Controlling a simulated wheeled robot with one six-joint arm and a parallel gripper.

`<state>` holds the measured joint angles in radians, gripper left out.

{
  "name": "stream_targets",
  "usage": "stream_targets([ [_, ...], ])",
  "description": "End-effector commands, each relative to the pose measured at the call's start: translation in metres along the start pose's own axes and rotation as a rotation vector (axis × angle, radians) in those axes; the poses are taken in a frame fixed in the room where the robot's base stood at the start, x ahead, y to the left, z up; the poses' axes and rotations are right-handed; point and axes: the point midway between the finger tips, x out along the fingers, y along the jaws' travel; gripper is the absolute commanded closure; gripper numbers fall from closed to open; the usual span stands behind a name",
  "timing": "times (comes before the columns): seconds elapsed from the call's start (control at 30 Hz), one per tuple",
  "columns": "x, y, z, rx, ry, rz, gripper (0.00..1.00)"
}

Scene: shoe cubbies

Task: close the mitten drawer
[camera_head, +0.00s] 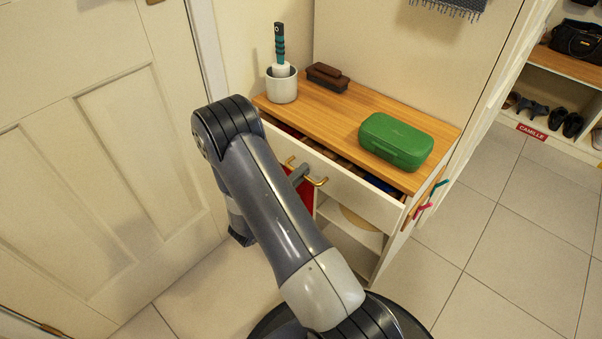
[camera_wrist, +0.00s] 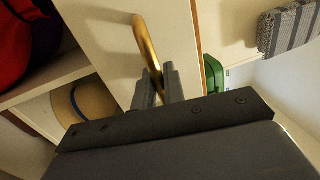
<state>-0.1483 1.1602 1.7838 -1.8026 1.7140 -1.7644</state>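The mitten drawer (camera_head: 362,198) is a cream drawer under the wooden top of the cabinet. It stands partly pulled out, with dark, red and blue contents showing in the gap behind its front. Its brass handle (camera_head: 320,182) also shows in the wrist view (camera_wrist: 146,38). My gripper (camera_head: 299,173) is at the handle. In the wrist view its two grey fingers (camera_wrist: 160,75) stand close on either side of the brass bar and look shut on it. The lower end of the handle is hidden between the fingers.
A green box (camera_head: 396,141), a brown brush (camera_head: 327,77) and a white pot with a brush (camera_head: 282,86) stand on the wooden top (camera_head: 350,107). A straw hat (camera_wrist: 88,103) and a red item (camera_wrist: 25,40) are in cubbies below. A white door (camera_head: 95,150) is at left.

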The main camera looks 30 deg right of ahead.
Motion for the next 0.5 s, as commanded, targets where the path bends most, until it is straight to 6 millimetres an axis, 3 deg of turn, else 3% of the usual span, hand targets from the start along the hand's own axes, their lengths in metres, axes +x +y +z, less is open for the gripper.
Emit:
stream_targets([
  [0.5, 0.0055, 0.0006, -0.0003, -0.001, 0.002, 0.001, 1.0],
])
